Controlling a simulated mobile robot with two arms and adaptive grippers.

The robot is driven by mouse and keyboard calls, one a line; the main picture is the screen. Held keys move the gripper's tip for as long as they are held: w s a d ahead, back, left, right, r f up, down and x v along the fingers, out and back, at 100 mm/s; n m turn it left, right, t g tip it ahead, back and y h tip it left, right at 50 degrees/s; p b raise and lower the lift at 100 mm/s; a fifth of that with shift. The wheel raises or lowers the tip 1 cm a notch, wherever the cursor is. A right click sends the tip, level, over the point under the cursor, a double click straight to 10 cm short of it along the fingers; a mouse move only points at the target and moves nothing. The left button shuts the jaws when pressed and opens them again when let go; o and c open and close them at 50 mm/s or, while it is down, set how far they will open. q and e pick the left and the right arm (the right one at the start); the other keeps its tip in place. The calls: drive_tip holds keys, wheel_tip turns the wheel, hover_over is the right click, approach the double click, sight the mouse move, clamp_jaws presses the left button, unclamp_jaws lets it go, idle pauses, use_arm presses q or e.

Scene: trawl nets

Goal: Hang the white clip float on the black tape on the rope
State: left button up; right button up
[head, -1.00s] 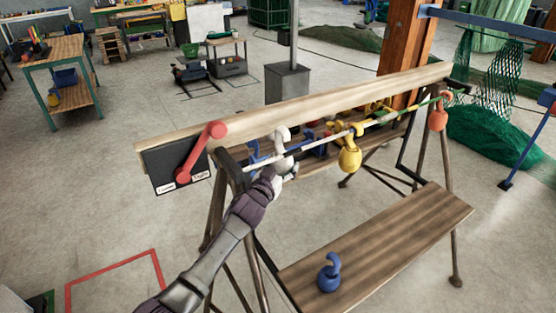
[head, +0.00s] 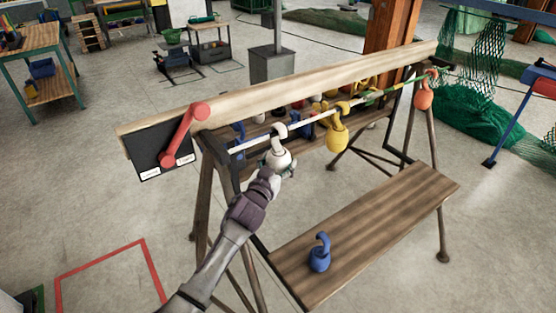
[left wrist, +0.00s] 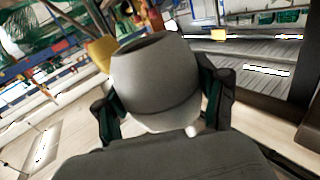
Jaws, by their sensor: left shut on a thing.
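My left gripper (head: 272,172) is shut on the white clip float (head: 278,158) in front of the rope (head: 303,123). The float is roughly upright, and its hook reaches up to the rope. I cannot tell whether the hook is around the rope or just in front of it. In the left wrist view the float's body (left wrist: 155,80) fills the space between the two fingers (left wrist: 163,108); its hook is not visible there. The black tape cannot be made out clearly near the hook. My right gripper is not in view.
A yellow float (head: 338,139) and an orange float (head: 424,98) hang farther right along the rope. A wooden beam (head: 300,85) runs behind it, with a red lever (head: 184,135) at its left end. A blue float (head: 320,254) stands on the lower plank (head: 390,220).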

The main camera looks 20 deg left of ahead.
use_arm(q)
drive_tip(key=shift+f, duration=0.25)
drive_tip(key=o, duration=1.4)
drive_tip(key=shift+c, duration=0.2)
drive_tip(key=shift+s, duration=0.1)
